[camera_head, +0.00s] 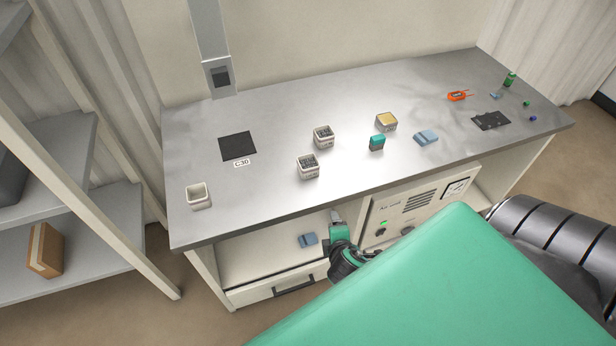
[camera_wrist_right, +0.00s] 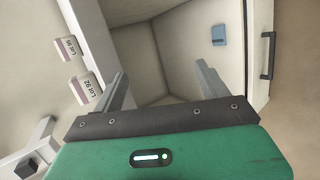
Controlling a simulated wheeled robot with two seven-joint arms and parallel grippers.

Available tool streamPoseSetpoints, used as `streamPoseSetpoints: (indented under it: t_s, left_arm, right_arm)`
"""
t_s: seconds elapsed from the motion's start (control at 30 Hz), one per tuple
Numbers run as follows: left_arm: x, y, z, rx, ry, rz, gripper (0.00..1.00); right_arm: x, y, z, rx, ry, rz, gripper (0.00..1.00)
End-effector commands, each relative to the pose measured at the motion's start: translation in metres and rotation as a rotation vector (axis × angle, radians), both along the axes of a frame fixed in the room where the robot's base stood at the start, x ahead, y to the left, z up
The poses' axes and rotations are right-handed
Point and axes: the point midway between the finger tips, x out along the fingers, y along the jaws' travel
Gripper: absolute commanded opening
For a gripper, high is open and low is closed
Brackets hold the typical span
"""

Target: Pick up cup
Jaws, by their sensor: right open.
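Several pale, square cups stand on the metal table. An empty-looking white cup (camera_head: 198,200) is near the left end, and two cups with dark contents, a rear one (camera_head: 323,136) and a front one (camera_head: 308,166), stand near the middle. In the right wrist view, two labelled cups, "Lot 95" (camera_wrist_right: 65,48) and "Lot 92" (camera_wrist_right: 87,88), show at the left. My right gripper (camera_head: 337,215) is below the table's front edge, by the open shelf, apart from the cups. Its fingers (camera_wrist_right: 160,82) are spread and empty. My left gripper is not in view.
The table (camera_head: 270,110) also holds a teal block (camera_head: 377,143), a yellow-topped box (camera_head: 387,121), a blue item (camera_head: 426,138) and a black square (camera_head: 237,146). Under it are a shelf with a blue item (camera_head: 307,239) and a drawer handle (camera_head: 295,285). The table's left part is mostly clear.

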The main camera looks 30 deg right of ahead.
Motion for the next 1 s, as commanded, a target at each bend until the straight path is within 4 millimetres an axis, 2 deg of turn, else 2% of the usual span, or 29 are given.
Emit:
streamPoseSetpoints:
  t_s: [0.03,0.1,0.2,0.3,0.5,0.63,0.83,1.0]
  left_arm:
    - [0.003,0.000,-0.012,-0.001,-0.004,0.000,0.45]
    - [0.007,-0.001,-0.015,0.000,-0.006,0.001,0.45]
    - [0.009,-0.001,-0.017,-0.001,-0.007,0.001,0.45]
    - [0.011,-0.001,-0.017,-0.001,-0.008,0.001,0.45]
    - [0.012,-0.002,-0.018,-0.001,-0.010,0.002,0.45]
    - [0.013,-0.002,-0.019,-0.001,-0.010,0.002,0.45]
    - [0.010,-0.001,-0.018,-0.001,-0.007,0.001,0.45]
    - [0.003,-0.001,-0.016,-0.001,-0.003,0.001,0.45]
  right_arm:
    - [0.006,-0.007,0.016,-0.086,-0.034,0.027,0.76]
    - [0.014,-0.015,0.043,-0.241,-0.060,0.086,0.76]
    - [0.027,-0.023,0.070,-0.480,-0.074,0.187,0.76]
    - [0.040,-0.024,0.087,-0.730,-0.065,0.300,0.76]
    - [0.063,-0.012,0.099,-1.208,-0.003,0.532,0.76]
    - [0.071,-0.003,0.097,-1.427,0.041,0.641,0.76]
    - [0.084,0.000,0.097,-1.542,0.065,0.697,0.76]
    - [0.111,-0.006,0.098,-1.543,0.066,0.696,0.76]
